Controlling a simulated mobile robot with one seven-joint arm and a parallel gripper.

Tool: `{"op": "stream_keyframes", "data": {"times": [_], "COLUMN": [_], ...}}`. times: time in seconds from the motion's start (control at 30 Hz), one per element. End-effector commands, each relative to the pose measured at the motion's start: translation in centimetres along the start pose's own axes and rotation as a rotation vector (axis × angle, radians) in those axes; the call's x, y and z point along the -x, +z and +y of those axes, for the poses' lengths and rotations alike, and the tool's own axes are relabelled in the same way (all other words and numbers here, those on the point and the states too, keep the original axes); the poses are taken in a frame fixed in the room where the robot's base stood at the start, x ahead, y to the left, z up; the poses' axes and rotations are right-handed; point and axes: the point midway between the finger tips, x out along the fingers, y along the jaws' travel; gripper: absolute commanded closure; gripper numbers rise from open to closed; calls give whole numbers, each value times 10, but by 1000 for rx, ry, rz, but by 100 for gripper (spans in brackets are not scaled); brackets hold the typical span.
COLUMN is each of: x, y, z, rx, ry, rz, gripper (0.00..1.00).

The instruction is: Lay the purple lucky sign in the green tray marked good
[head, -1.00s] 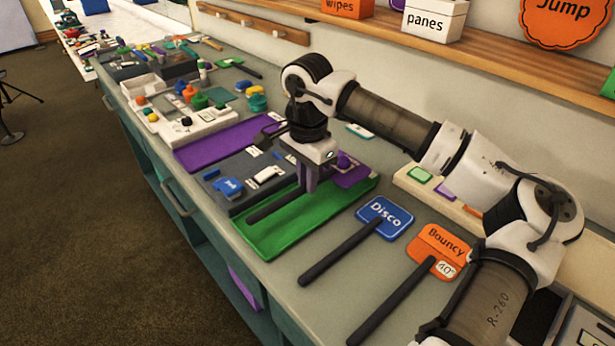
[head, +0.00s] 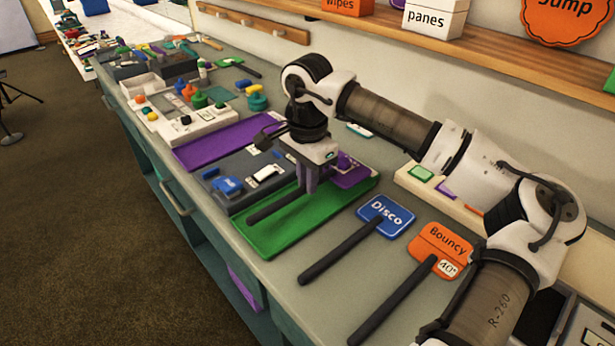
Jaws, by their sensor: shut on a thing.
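The purple sign (head: 352,173) has a dark handle (head: 275,206) and is at the green tray (head: 290,236). My gripper (head: 309,186) points down over the tray and is shut on the sign near where its handle meets the purple plate. The sign's handle runs toward the lower left, within the tray's outline. The gripper hides part of the sign, and its lettering cannot be read. I cannot tell whether the sign touches the tray floor. No marking on the tray can be read.
A blue Disco sign (head: 385,215) and an orange Bouncy sign (head: 440,248) lie right of the tray. A dark grey tray (head: 225,190) and a purple tray (head: 215,146) lie on its left. A wall shelf (head: 480,60) with boxes is behind my arm.

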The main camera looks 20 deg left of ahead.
Motion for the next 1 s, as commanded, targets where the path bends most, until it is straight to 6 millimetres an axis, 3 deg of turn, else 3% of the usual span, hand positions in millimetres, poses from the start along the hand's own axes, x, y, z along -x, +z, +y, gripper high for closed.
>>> {"op": "stream_keyframes", "data": {"times": [0.23,1.0], "x": [-12,-15], "y": [0,0], "z": [0,0], "rx": [0,0], "ry": [0,0], "rz": [0,0], "gripper": [100,100]}}
